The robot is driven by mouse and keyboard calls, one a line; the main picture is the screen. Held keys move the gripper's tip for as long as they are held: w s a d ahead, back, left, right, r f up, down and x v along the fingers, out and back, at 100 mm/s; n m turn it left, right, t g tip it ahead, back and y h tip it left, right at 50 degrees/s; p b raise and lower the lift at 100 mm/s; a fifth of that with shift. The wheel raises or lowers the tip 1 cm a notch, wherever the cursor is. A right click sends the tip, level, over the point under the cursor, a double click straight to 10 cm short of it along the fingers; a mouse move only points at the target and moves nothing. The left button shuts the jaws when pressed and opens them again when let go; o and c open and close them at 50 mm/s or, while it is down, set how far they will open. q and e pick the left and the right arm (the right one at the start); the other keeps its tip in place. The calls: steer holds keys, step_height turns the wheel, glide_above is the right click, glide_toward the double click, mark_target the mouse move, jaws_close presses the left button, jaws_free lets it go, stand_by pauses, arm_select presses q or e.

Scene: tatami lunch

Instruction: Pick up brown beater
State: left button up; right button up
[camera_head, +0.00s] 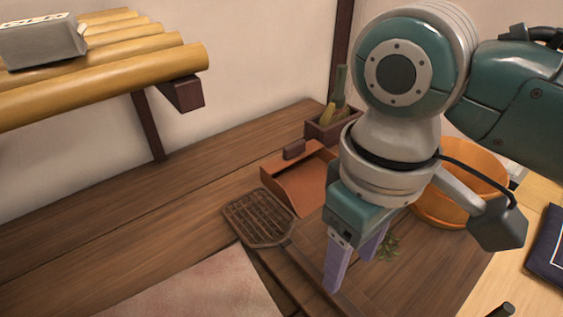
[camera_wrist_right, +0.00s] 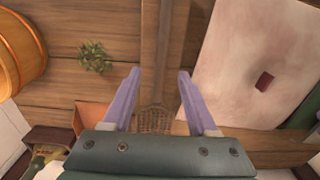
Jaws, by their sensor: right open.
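The brown beater (camera_head: 258,217), with a dark slatted head, lies on the brown wooden surface in the head view, left of my right gripper. Its head also shows in the right wrist view (camera_wrist_right: 155,120), seen between the fingers and beyond them. I cannot clearly make out its handle. My right gripper (camera_head: 352,266) has two purple fingers, apart and empty, pointing down over the wood. In the right wrist view the gripper (camera_wrist_right: 159,75) has nothing between its tips. It appears apart from the beater. My left gripper is out of view.
An orange-brown dustpan-like tray (camera_head: 292,190) lies behind the beater. A dark box (camera_head: 325,127) holding a brush stands at the back. An orange tub (camera_head: 455,185) and a green sprig (camera_head: 388,247) are to the right. A bamboo shelf (camera_head: 130,68) juts out upper left.

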mark_target(342, 300)
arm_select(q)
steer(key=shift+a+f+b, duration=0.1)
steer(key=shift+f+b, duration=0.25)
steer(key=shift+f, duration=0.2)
arm_select(e)
step_height(342, 300, down, 3)
steer(key=shift+f, duration=0.15)
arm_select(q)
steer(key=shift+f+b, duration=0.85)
arm_select(e)
steer(key=f, duration=0.4)
steer(key=shift+s+d+f, duration=0.1)
steer(key=shift+s+f, duration=0.2)
steer(key=shift+f, duration=0.1)
jaws_close()
